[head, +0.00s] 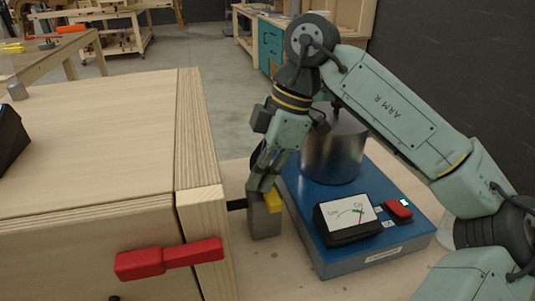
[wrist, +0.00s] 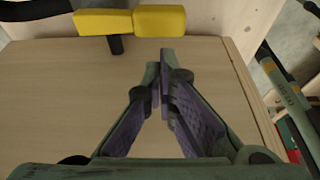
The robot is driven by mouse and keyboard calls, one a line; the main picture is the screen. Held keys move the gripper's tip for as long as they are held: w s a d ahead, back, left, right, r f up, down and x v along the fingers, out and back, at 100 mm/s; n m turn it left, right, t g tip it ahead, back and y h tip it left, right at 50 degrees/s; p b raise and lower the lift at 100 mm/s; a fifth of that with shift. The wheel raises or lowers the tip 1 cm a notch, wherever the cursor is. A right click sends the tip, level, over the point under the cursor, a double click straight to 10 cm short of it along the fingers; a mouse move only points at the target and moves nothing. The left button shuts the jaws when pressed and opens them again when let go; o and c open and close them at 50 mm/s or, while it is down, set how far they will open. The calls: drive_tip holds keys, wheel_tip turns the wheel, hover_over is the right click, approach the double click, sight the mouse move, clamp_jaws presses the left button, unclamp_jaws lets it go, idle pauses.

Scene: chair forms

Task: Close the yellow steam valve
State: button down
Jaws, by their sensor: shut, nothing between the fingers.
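The yellow valve handle (head: 275,202) sits on a grey valve body (head: 265,222) at the right side of the wooden box, partly hidden by my gripper in the head view. In the wrist view the yellow handle (wrist: 158,18) runs across the top, with a short dark stem (wrist: 116,45) below it. My gripper (head: 256,188) points down at the handle and is shut with nothing held. In the wrist view its fingertips (wrist: 160,62) lie just below the yellow handle in the picture. I cannot tell whether they touch it.
The wooden box (head: 90,140) fills the left, with a red handle (head: 168,260) on its front. Bare tabletop shows at the front.

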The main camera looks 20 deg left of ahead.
drive_tip(key=x, duration=0.3)
drive_tip(key=shift+f, duration=0.1)
drive_tip(key=shift+d, duration=0.1)
idle(0.4)
